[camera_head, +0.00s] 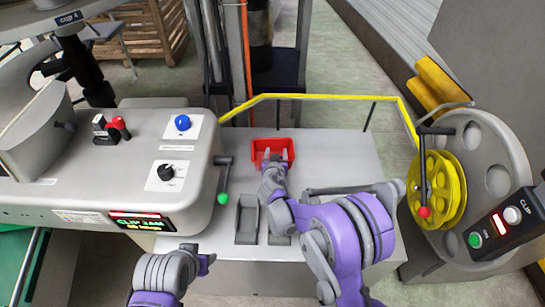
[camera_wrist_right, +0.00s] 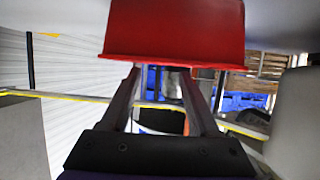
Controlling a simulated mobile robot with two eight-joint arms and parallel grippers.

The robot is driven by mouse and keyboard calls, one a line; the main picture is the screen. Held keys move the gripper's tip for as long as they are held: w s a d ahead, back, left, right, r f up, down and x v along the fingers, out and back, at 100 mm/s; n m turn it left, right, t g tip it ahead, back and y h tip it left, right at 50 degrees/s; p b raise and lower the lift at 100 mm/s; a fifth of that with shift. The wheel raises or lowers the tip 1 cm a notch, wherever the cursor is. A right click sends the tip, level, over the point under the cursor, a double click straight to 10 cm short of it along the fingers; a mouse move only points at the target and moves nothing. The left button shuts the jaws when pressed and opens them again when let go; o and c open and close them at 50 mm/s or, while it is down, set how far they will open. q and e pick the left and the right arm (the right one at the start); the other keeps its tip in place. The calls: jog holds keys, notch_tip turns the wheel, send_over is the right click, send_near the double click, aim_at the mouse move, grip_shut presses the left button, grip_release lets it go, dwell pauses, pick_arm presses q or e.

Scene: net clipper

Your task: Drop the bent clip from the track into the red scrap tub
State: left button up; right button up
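The red scrap tub (camera_head: 261,146) sits at the back of the grey table. It also shows large at the top of the right wrist view (camera_wrist_right: 175,28). My right gripper (camera_head: 276,158) is at the tub's near side, its fingertips overlapping the tub in the head view. In the right wrist view the two fingers of this gripper (camera_wrist_right: 160,75) stand apart with nothing seen between them. I cannot make out the bent clip or say which part is the track. My left gripper (camera_head: 204,260) is low at the left; its fingers are not clear.
Two dark grey trays (camera_head: 246,219) lie on the table, the right one partly behind my right arm. A machine with a blue button (camera_head: 182,122) and a green-tipped lever (camera_head: 223,198) stands left. A yellow reel (camera_head: 440,188) stands right. A yellow rail (camera_head: 310,97) runs behind the table.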

jog(key=v, duration=1.1)
jog(key=shift+r, duration=0.1)
jog(key=s+d+r+g+h+p, duration=0.1)
jog(key=s+d+r+g, duration=0.1)
jog(key=s+d+r, duration=0.4)
jog(key=s+d+r+g+h+p, duration=0.15)
jog(key=s+d, duration=0.25)
jog(key=d, duration=0.5)
jog(key=s+d+g+y+p, duration=0.1)
jog(key=s+g, duration=0.1)
jog(key=s, duration=0.7)
jog(key=s+d+r+g+y, duration=0.1)
jog(key=s+d+g+y, duration=0.1)
jog(key=s, duration=0.7)
jog(key=shift+s+r+g+p, duration=0.3)
jog(key=shift+g+p, duration=0.05)
jog(key=shift+p, duration=0.05)
